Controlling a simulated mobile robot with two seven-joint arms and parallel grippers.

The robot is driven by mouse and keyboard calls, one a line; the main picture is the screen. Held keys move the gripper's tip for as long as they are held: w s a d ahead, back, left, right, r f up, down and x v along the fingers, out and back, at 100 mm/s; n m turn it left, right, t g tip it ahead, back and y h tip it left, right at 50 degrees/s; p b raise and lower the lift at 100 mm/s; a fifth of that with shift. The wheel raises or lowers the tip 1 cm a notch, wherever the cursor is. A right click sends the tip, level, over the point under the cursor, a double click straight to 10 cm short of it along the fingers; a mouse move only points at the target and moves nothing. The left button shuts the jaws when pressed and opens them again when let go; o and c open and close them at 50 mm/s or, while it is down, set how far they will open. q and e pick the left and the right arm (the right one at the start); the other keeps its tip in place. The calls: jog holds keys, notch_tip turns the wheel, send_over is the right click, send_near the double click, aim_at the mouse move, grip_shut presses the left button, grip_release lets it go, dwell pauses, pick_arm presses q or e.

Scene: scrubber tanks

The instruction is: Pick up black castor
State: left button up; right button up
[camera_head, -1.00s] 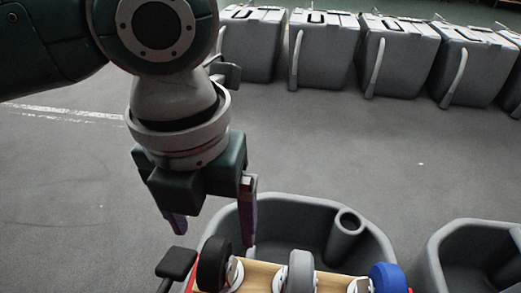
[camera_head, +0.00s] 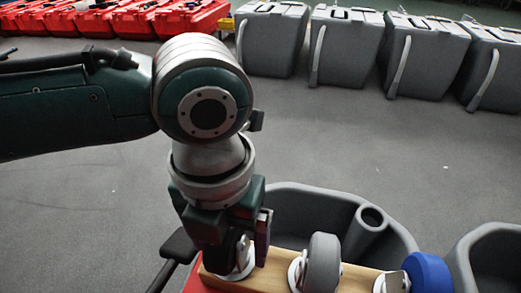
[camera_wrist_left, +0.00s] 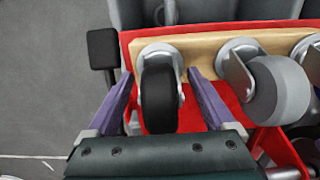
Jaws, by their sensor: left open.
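The black castor (camera_wrist_left: 160,95) is fixed to a wooden strip (camera_wrist_left: 205,48) on a red holder (camera_wrist_left: 228,100). In the left wrist view its wheel lies between the two purple fingers of my left gripper (camera_wrist_left: 159,76), with a small gap on each side. The fingers are open and hold nothing. In the head view my left gripper (camera_head: 242,255) points down over the black castor and hides most of its wheel; the white mount (camera_head: 238,268) shows. My right gripper is not in view.
A grey castor (camera_head: 322,263) and a blue castor (camera_head: 428,273) sit to the right on the same strip. A black pad on a bar (camera_head: 180,245) stands close to the left. A grey tank (camera_head: 305,198) lies behind. Grey tanks (camera_head: 345,45) and red cases (camera_head: 130,18) line the back.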

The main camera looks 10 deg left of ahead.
pick_arm(q)
jog(key=shift+c, duration=0.4)
grip_shut()
jog(key=shift+r, duration=0.1)
